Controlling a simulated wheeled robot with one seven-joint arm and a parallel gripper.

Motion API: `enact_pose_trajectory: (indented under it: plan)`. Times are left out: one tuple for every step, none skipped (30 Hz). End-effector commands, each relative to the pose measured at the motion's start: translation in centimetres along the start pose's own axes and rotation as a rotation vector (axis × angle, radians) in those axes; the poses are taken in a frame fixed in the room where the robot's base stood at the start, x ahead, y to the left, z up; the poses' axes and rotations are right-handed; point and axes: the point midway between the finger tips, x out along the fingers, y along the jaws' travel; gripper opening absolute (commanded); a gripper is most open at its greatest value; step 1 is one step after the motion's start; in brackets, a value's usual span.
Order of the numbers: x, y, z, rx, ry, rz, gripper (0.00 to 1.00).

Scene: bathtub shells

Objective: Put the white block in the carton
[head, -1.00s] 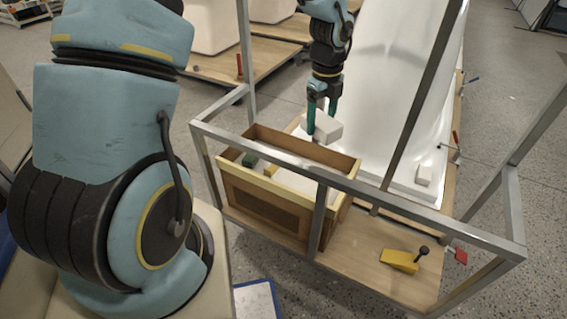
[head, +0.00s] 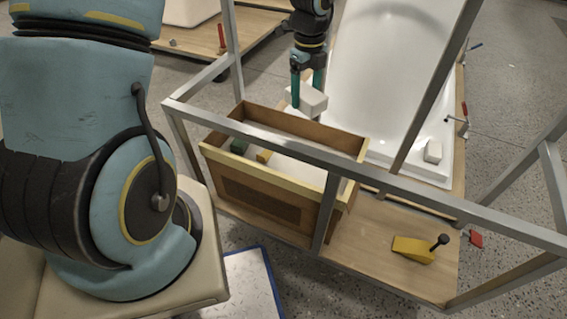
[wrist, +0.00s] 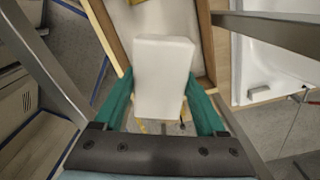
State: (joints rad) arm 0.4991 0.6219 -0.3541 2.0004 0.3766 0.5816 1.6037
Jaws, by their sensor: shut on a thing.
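The white block (head: 312,98) is held by my gripper (head: 307,90), whose green fingers are closed on it. In the wrist view the block (wrist: 163,75) sits between the two fingers (wrist: 163,103). The carton is a brown open-topped box (head: 262,200) on the wooden platform. In the head view the block shows just above the carton's far wall, held up in the air. In the wrist view the carton's wall (wrist: 106,32) runs beside and beyond the block. The block hides part of the inside.
The carton holds a dark green item (head: 240,146) and a yellow item (head: 264,156). A grey metal frame (head: 345,180) crosses in front of it. A white tub (head: 385,70) stands behind, with another pale block (head: 433,151) on its rim. A yellow wedge (head: 413,249) lies at right.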

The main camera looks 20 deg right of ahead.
Motion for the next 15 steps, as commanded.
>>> enact_pose_trajectory:
  plan:
    - [1.8,0.0,0.0,0.0,0.0,0.0,0.22]
    - [2.6,0.0,0.0,0.0,0.0,0.0,0.22]
    - [3.4,0.0,0.0,0.0,0.0,0.0,0.22]
    - [4.4,0.0,0.0,0.0,0.0,0.001,0.22]
    - [5.2,0.0,0.0,0.0,0.0,0.0,0.22]
    - [6.5,0.0,0.0,0.0,0.0,0.0,0.22]
    - [7.4,0.0,0.0,0.0,0.0,0.0,0.22]
    - [8.3,0.0,0.0,0.0,0.0,0.0,0.22]
    - [9.3,0.0,0.0,0.0,0.0,0.0,0.22]
    - [10.0,0.0,0.0,0.0,0.0,0.0,0.22]
    - [10.7,0.0,0.0,0.0,0.0,0.0,0.22]
    - [11.4,0.0,0.0,0.0,0.0,0.0,0.22]
    - [11.9,0.0,0.0,0.0,0.0,0.0,0.22]
    - [12.3,0.0,0.0,0.0,0.0,0.0,0.22]
    - [12.8,0.0,0.0,0.0,0.0,0.0,0.22]
